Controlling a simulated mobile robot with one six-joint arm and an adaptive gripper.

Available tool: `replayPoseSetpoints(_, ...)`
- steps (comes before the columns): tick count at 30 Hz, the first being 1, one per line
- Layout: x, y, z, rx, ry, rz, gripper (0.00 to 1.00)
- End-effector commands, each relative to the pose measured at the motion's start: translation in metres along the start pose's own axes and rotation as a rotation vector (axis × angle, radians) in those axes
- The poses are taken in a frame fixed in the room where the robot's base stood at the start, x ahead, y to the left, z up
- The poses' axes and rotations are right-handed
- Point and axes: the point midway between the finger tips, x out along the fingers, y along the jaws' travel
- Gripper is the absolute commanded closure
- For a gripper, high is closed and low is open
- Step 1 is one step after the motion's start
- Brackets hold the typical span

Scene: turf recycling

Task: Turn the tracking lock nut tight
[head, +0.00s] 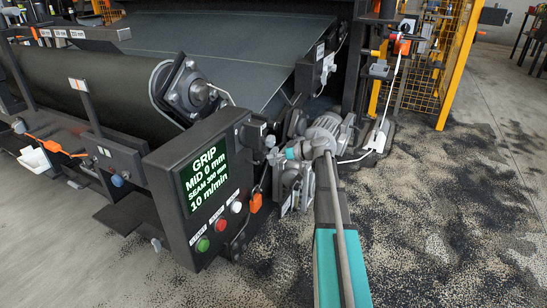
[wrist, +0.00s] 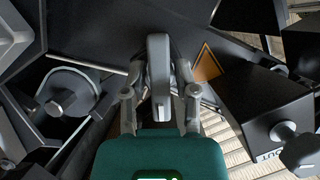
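My gripper (head: 290,155) is at the grey bearing and bracket hardware at the roller's near right end in the head view. In the wrist view my gripper (wrist: 159,75) has its two fingers drawn in on either side of a pale grey upright bar (wrist: 158,72). The fingers appear closed on this bar; the contact itself is hard to see. I cannot tell whether the bar is a tool or part of the machine. The tracking lock nut cannot be singled out for certain. A round grey flange with a stub shaft (wrist: 66,97) is left of the gripper.
The control box (head: 212,185) with a green display reading "GRIP MID 0 mm" stands close left of my arm. A dark box (wrist: 262,108) marked "OUT" with a round knob (wrist: 284,132) is right of the gripper. Black granules cover the floor (head: 440,220) at right.

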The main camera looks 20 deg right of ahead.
Motion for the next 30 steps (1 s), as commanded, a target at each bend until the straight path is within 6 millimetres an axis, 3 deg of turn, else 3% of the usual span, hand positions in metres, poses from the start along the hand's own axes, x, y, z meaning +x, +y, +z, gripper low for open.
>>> replayPoseSetpoints(1, 0.0001, -0.0001, 0.0000, 0.000, 0.000, 0.000, 0.80)
replayPoseSetpoints(4, 0.0003, -0.0001, 0.0000, 0.000, 0.000, 0.000, 0.99)
replayPoseSetpoints(5, 0.0003, -0.0001, 0.0000, 0.000, 0.000, 0.000, 1.00)
replayPoseSetpoints(14, 0.0003, -0.0013, -0.0004, -0.049, 0.001, 0.021, 1.00)
replayPoseSetpoints(30, 0.0008, -0.0014, 0.0004, -0.420, 0.000, 0.174, 1.00)
